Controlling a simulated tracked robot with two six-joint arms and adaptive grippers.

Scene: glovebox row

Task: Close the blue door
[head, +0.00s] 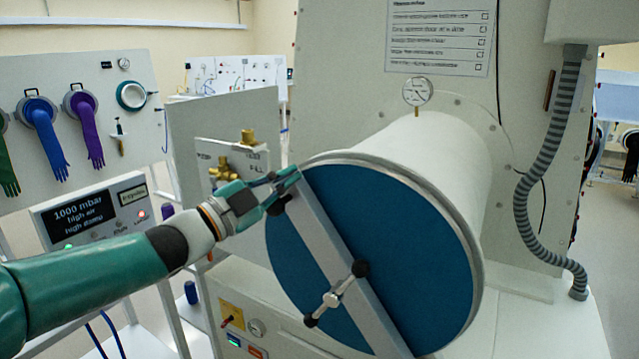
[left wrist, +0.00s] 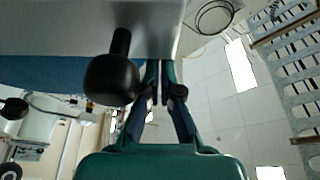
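The blue door (head: 420,250) is a round disc at the mouth of the white cylinder (head: 445,160). A grey bar (head: 325,235) runs diagonally across it, with a black-knobbed clamp handle (head: 336,296) near its middle. The disc lies close against the cylinder rim; I cannot tell whether a gap is left. My left gripper (head: 284,184) is at the bar's upper left end, by the door's edge. In the left wrist view its fingers (left wrist: 158,78) are together, tips close to the grey bar (left wrist: 90,28), beside a black knob (left wrist: 111,79). Nothing shows between them. My right gripper is out of view.
A pressure gauge (head: 417,92) stands above the cylinder, and a ribbed grey hose (head: 535,190) hangs at the right. At the left are a display box (head: 95,212), brass valves (head: 228,170) and a panel with coloured gloves (head: 85,125). Floor shows at the far right.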

